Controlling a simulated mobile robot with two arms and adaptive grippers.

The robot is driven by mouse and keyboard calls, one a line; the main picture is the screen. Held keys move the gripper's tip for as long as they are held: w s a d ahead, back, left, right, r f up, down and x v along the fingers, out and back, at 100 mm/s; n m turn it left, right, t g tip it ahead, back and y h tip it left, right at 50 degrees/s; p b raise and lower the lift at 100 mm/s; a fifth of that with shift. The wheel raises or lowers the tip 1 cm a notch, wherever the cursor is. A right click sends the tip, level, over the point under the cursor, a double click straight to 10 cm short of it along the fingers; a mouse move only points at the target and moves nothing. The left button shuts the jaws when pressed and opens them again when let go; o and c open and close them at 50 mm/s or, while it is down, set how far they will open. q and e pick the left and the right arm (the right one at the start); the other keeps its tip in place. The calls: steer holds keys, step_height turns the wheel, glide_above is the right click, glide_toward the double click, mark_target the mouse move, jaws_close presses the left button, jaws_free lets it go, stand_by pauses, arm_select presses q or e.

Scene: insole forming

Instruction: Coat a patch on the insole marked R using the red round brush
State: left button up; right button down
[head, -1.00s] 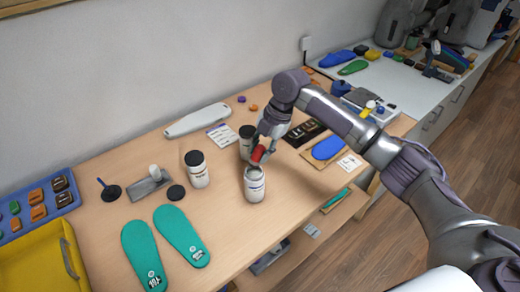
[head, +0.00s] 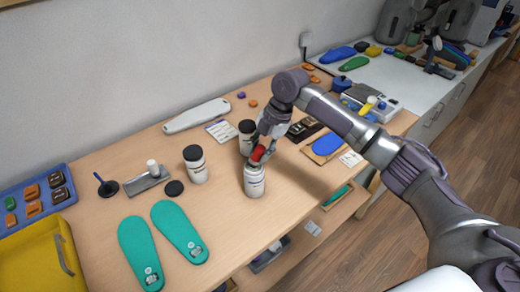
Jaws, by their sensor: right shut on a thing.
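My right gripper (head: 262,147) is shut on the red round brush (head: 258,153). The brush is tilted at the mouth of a white jar (head: 254,182) that stands without a lid; its bristle end is hidden, so I cannot tell how deep it is. Two teal insoles lie flat at the front left of the wooden table, the left one (head: 136,240) nearer the edge and the right one (head: 178,228) beside it. Each has a small pale mark near its front end, too small to read. My left gripper is not in view.
A black-lidded white jar (head: 195,163) and a loose black lid (head: 174,188) stand left of the open jar. Another dark-lidded jar (head: 246,136) is close behind my gripper. A yellow tray (head: 28,262) is at far left. The table between insoles and open jar is clear.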

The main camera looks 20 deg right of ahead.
mark_target(260, 147)
steer(key=shift+f, duration=0.7)
stand_by(0.5)
steer(key=shift+s+f, duration=0.15)
stand_by(1.6)
step_height(260, 147, up, 2)
steer(key=shift+r+p, duration=0.2)
steer(key=shift+p, duration=1)
step_height(260, 147, up, 5)
steer(key=p, duration=0.4)
